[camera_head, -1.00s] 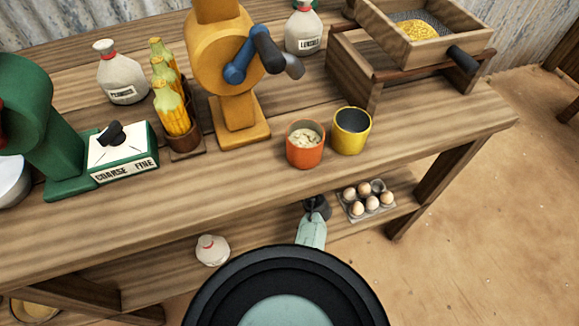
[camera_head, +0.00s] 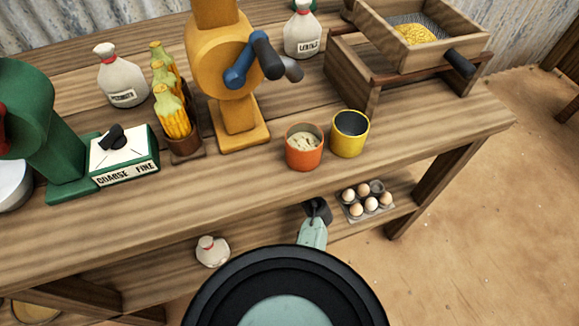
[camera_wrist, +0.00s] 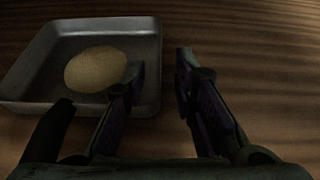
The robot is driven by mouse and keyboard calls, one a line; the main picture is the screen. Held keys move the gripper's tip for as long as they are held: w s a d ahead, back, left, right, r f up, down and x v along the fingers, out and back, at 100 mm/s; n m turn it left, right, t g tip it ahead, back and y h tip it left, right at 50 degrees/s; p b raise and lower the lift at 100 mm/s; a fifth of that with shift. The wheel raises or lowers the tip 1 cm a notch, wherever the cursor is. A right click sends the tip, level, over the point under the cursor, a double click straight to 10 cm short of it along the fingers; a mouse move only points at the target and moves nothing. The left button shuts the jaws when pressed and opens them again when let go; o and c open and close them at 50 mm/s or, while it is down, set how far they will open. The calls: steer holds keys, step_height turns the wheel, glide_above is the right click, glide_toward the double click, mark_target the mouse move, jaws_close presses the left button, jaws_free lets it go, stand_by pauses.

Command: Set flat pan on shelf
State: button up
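A shallow grey metal pan (camera_wrist: 38,76) lies on a wooden surface at the left of the wrist view. A round, pale yellow lump (camera_wrist: 96,69) sits in it. My gripper (camera_wrist: 160,68) is open, and nothing is held between its fingers. The left finger overlaps the pan in the picture, and the pan's right wall shows between the fingers; contact cannot be told. In the head view my gripper (camera_head: 318,210) is a small dark shape at the lower shelf (camera_head: 265,243), under the table's front edge. I cannot make out the pan in the head view.
An egg tray (camera_head: 383,209) stands right of my gripper on the lower shelf, and a small white sack (camera_head: 212,252) stands left. Above, the tabletop (camera_head: 230,190) holds an orange cup (camera_head: 304,155), a yellow cup (camera_head: 350,140) and a yellow mill (camera_head: 215,60).

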steer(key=p+v, duration=0.4)
steer(key=v, duration=0.6)
steer(key=shift+s+r, duration=0.15)
steer(key=shift+s, duration=0.1)
